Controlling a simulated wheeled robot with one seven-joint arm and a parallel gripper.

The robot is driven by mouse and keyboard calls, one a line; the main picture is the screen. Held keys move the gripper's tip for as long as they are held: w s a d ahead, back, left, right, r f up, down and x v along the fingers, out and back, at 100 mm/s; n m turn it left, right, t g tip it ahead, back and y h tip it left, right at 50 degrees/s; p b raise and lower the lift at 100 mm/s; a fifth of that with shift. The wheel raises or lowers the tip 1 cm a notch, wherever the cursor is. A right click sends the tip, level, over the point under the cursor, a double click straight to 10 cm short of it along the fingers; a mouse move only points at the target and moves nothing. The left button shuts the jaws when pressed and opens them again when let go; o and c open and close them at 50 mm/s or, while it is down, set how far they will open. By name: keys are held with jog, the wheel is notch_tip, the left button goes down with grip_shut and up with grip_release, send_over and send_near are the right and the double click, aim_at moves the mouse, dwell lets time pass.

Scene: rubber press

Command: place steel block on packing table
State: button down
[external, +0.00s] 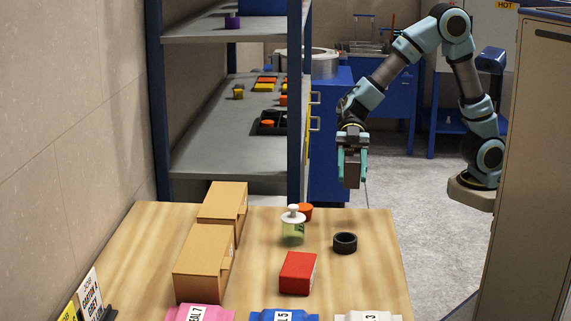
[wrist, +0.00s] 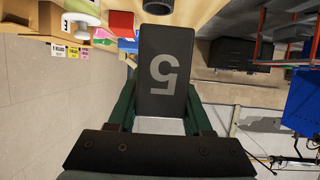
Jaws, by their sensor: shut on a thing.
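My gripper (external: 352,166) is shut on the steel block (external: 352,179), which hangs between its teal fingers. In the wrist view the block (wrist: 166,72) shows a dark grey face marked 5, between the two green fingers (wrist: 163,110). The packing table (external: 368,285) is a light wooden top in the lower part of the external view. The gripper and block appear beyond its far right edge, in the air and apart from the top.
On the table are cardboard boxes (external: 203,264), a red box (external: 298,273), a black ring (external: 345,243), a white-lidded jar (external: 292,228) and an orange piece (external: 306,212). Coloured bags line the front. A shelf rack (external: 225,130) stands behind. Bare wood shows at the right.

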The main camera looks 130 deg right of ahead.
jog(key=shift+w+a, duration=0.1)
jog(key=shift+a, duration=0.35)
notch_tip(320, 180, down, 10)
jog(key=shift+a+r, duration=0.1)
jog(key=shift+r, duration=0.05)
jog(key=shift+f, duration=0.2)
jog(key=shift+c, duration=1.6)
grip_release()
jog(key=shift+r, duration=0.15)
jog(key=b+v, duration=0.1)
jog(key=v, duration=1.1)
jog(key=shift+w, duration=0.15)
